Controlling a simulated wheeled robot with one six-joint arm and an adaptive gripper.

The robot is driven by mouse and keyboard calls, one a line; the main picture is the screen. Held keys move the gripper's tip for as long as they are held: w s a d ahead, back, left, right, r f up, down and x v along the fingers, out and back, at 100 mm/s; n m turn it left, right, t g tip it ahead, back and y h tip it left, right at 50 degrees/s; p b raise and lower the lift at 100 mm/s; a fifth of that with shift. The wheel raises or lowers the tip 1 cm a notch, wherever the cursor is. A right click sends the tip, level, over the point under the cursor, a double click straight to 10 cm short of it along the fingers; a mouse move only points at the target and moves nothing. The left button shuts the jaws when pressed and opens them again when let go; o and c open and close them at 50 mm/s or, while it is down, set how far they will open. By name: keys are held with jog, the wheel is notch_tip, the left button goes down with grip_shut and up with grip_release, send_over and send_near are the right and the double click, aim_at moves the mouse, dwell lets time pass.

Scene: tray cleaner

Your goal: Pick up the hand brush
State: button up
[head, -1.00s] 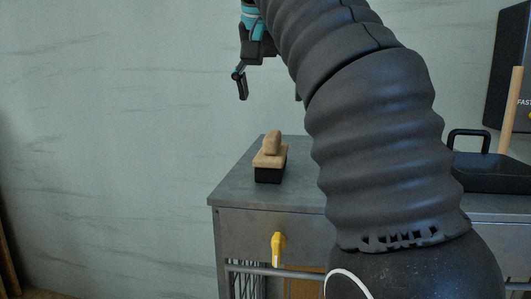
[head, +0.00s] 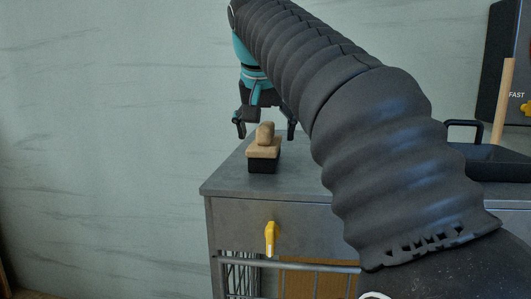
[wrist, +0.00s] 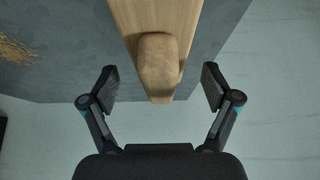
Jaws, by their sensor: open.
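The hand brush (head: 263,152) stands on the grey cabinet top, with a wooden back and knob-like grip over a dark lower part. It also shows in the wrist view (wrist: 158,62), its wooden grip near the top centre, between the lines of the two fingers. My gripper (head: 265,130) is open and points down over the brush, one finger to each side of the grip in the head view. In the wrist view my gripper (wrist: 158,85) has its fingers wide apart, with a gap to the brush on both sides. The brush's lower part is hidden in the wrist view.
The grey cabinet top (head: 225,180) has a bare front left corner. A yellow handle (head: 270,238) and a rail (head: 290,266) are on its front. A dark tray (head: 490,160) with a handle stands at right. Yellowish bristles or crumbs (wrist: 14,50) lie at left in the wrist view.

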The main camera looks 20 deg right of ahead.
jog(key=shift+x, duration=1)
jog(key=c, duration=1.4)
jog(key=shift+o, duration=0.2)
jog(key=shift+r, duration=0.4)
notch_tip(320, 180, up, 4)
jog(key=shift+f+p, duration=0.15)
jog(key=shift+p, duration=0.8)
jog(key=s+d+r, duration=0.2)
jog(key=s+r, duration=0.4)
jog(key=s, duration=0.5)
jog(key=shift+s+d+r+p, duration=0.2)
jog(key=shift+d+r+p, duration=0.05)
jog(key=shift+d+p, duration=0.05)
